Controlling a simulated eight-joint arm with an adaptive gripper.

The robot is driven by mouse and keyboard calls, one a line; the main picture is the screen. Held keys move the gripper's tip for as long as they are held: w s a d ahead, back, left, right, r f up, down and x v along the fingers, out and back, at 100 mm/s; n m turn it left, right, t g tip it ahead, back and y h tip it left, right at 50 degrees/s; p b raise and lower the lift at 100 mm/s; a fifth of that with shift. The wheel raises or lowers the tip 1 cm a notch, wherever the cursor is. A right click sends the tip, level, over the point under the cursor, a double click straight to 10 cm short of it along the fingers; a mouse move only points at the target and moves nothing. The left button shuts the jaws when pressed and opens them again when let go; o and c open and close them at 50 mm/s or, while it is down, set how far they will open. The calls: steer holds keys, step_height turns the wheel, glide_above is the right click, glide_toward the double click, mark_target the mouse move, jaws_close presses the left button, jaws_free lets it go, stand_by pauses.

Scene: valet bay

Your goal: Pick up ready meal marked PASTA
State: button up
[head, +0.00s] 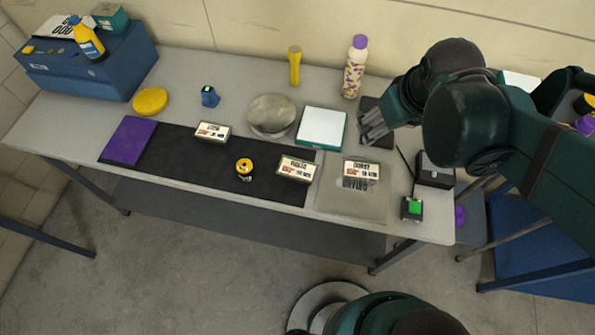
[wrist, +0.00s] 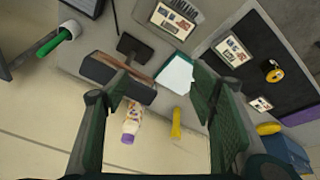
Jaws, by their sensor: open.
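Three white ready-meal packs with printed labels lie on the table. One (head: 213,132) is at the back of the black mat, one (head: 297,168) near the mat's right end, and one (head: 361,171) on the grey mat further right. The print is too small to tell surely which is marked PASTA. In the wrist view they show as the left pack (wrist: 260,104), the middle pack (wrist: 232,50) and the right pack (wrist: 175,20). My gripper (head: 374,128) is open and empty, over the table behind the right pack. It also shows in the wrist view (wrist: 163,92).
A white-topped box (head: 321,127) and a round grey dish (head: 271,113) stand left of my gripper. A bottle (head: 354,68) and a yellow cylinder (head: 295,66) stand behind. A yellow-black roll (head: 244,168) sits on the black mat (head: 190,170). A green-button box (head: 412,208) is front right.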

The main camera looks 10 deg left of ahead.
steer(key=a+f+n+g+b, duration=0.2)
steer(key=a+f+n, duration=0.3)
steer(key=a+f, duration=0.45)
steer(key=n+g+h+b, duration=0.1)
steer(key=n+g, duration=0.1)
steer(key=n, duration=0.3)
glide_above(297, 168)
steer(key=f, duration=0.7)
steer(key=shift+w+d, duration=0.2)
steer(key=shift+d, duration=0.2)
steer(key=shift+s+a+f, duration=0.25)
steer(key=shift+a+f, duration=0.2)
steer(key=shift+f, duration=0.05)
steer(key=shift+f, duration=0.15)
steer(key=shift+f, duration=1.15)
steer(key=shift+f, duration=0.15)
steer(key=shift+f+b, duration=0.4)
steer(key=shift+f, duration=2.05)
steer(key=shift+c, duration=0.7)
steer(key=c, duration=0.8)
